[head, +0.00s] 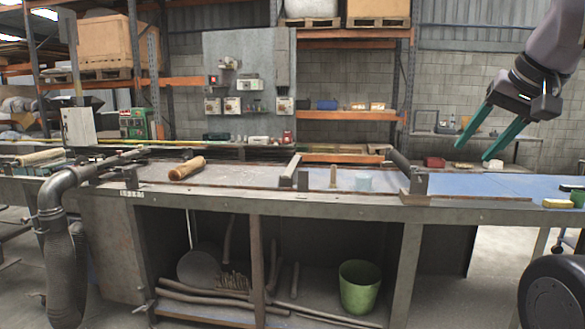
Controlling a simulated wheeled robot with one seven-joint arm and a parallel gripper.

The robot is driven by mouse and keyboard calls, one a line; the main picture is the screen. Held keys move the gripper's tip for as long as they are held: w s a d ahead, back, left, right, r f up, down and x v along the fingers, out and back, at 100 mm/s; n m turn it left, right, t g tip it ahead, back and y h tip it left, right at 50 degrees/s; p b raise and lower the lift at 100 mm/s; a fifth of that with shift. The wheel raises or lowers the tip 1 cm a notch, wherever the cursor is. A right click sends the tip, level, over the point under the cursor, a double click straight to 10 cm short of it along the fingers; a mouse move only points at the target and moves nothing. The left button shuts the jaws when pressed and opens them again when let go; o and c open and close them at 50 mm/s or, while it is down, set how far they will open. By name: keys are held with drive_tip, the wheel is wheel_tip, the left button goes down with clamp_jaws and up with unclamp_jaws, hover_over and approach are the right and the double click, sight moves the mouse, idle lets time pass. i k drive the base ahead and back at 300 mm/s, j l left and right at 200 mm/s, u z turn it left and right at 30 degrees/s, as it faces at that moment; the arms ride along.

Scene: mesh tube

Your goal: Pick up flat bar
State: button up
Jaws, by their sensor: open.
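My gripper (473,152) is at the upper right, with two green fingers spread apart, pointing down and left. It is empty and held in the air above the right part of the workbench (330,205). I cannot tell for sure which thing is the flat bar. A narrow grey bar-like piece (290,170) lies across the middle of the bench top, left of my gripper. A thin dark strip (475,197) runs along the bench's front edge at the right. My gripper touches neither.
A wooden roller (187,168), a short upright peg (333,177) and a pale blue cup (363,183) are on the bench. A yellow block (557,203) and a green cup (578,198) are at the right end. The blue bench top between is mostly clear. A green bucket (359,287) stands underneath.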

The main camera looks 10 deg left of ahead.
sight(288, 172)
drive_tip(key=i+j, duration=1.4)
drive_tip(key=i, duration=0.25)
drive_tip(key=i+j, duration=0.7)
drive_tip(key=i, duration=0.1)
